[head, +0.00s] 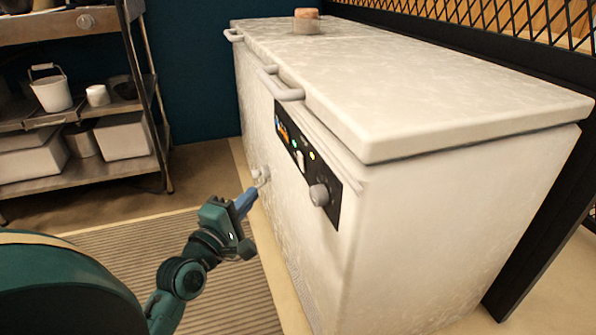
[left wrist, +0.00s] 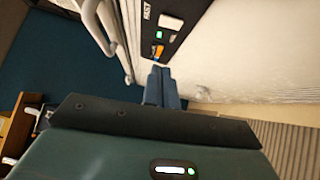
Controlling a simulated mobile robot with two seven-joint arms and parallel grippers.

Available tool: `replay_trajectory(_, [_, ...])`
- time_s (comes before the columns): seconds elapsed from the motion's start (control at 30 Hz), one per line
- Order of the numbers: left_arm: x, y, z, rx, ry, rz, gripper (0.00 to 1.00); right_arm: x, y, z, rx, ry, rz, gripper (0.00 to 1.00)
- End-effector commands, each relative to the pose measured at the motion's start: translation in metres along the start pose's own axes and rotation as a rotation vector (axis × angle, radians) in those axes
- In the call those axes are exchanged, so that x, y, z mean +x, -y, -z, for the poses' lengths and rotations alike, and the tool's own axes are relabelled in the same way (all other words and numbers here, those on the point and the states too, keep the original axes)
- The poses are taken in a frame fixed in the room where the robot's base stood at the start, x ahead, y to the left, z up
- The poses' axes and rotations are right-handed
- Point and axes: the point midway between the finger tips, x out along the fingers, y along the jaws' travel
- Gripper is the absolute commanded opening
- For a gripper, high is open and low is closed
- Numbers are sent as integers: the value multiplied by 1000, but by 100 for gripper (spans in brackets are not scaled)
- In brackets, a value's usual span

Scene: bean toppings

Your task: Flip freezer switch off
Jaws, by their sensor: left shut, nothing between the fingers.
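The white chest freezer (head: 300,215) has a black control panel (head: 332,187) on its front. Whether the switch is on or off is too small to tell. My left gripper (head: 250,194) is shut and empty, low and left of the panel, near a pale fitting (head: 262,176) on the freezer front. In the left wrist view its blue fingertips (left wrist: 160,72) appear just below the panel (left wrist: 172,36). My right gripper is out of view.
Pale handles (head: 286,92) jut from the freezer lid. A small container (head: 307,22) stands on top. A metal shelf (head: 85,172) with a bucket (head: 53,92) and bins is at the left. A striped mat (head: 135,255) lies on the floor before the freezer.

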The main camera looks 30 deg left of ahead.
Motion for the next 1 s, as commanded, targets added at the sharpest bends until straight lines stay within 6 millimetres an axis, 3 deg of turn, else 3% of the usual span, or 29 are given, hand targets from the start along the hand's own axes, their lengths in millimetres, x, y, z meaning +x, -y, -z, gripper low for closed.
replay_trajectory(0.37, [8, 0, 0, 1, 0, -2, 0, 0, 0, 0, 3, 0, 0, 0])
replay_trajectory(0.9, [103, 1, -1, 2, 1, -2, 0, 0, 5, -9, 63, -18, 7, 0])
replay_trajectory(1.0, [114, 1, -13, -1, 2, -2, 0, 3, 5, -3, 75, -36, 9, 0])
